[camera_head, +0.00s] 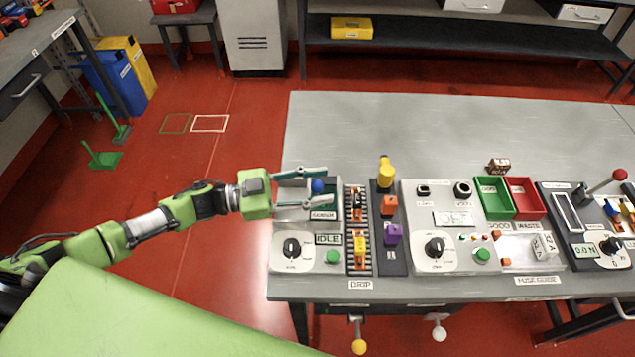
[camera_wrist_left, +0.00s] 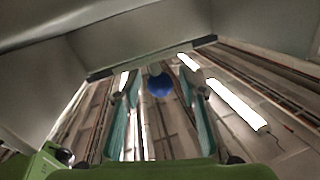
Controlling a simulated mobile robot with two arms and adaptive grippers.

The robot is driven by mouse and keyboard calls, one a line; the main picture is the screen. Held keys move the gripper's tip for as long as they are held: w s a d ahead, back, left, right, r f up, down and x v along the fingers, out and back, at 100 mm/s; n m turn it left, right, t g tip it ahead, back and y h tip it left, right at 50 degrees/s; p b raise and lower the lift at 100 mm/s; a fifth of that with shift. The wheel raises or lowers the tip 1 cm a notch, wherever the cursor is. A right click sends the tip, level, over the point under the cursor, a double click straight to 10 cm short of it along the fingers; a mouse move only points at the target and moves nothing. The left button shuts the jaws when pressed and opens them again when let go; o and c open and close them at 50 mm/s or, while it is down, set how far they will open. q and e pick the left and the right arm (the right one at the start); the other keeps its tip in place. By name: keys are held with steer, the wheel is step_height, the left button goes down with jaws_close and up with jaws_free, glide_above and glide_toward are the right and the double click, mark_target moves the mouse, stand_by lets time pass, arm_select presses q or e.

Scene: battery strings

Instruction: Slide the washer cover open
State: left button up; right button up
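The washer (camera_head: 323,215) is a grey box at the left end of the grey table, with a label on its front. A blue knob (camera_head: 318,186) shows at it, and it also shows in the left wrist view (camera_wrist_left: 160,85). My left gripper (camera_head: 327,187) reaches in from the left, with its teal fingers spread to either side of the knob. In the left wrist view the fingers (camera_wrist_left: 160,100) are apart, with the knob between and beyond them; contact is not visible. How far the cover is open is hard to tell. My right gripper is not in view.
An IDLE dial panel (camera_head: 291,249) with a green button (camera_head: 333,256) sits in front of the washer. A roller strip (camera_head: 357,230) with orange and yellow parts stands just right. Red and green bins (camera_head: 527,200) are farther right. The table behind is clear.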

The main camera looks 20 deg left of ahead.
arm_select(q)
jaws_close()
steer(key=v, duration=0.2)
steer(key=w+b+v, duration=0.1)
steer(key=v, duration=0.5)
steer(key=shift+w+a+f, duration=0.1)
steer(key=shift+w+a, duration=0.1)
steer(key=shift+a, duration=0.15)
steer(key=shift+w, duration=0.1)
jaws_free()
steer(key=shift+a, duration=0.25)
steer(key=v, duration=1.2)
